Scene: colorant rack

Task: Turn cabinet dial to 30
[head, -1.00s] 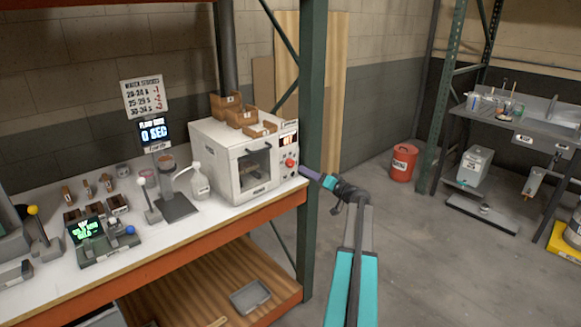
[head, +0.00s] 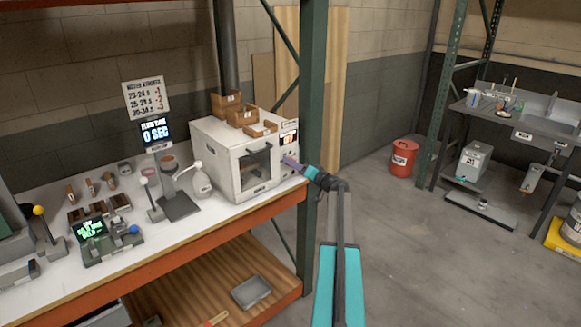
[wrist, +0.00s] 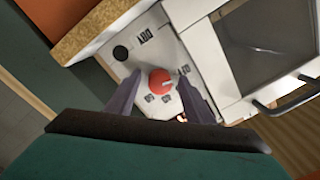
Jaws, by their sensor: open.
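The white cabinet (head: 232,165) stands at the right end of the bench, with a windowed door and a lit orange display (head: 289,139) on its right-hand panel. Its digits are too blurred to read surely. The red round dial (wrist: 161,81) shows on the panel in the wrist view, with a pale pointer mark. In the head view my gripper covers the dial. My gripper (head: 289,162) is at the panel, and in the wrist view its two fingers (wrist: 158,93) are apart, one on each side of the dial. I cannot tell whether they touch it.
The cabinet's door handle (wrist: 285,98) is right of my fingers in the wrist view. A green rack post (head: 313,120) stands close to my arm. Wooden bins (head: 240,118) sit on top of the cabinet.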

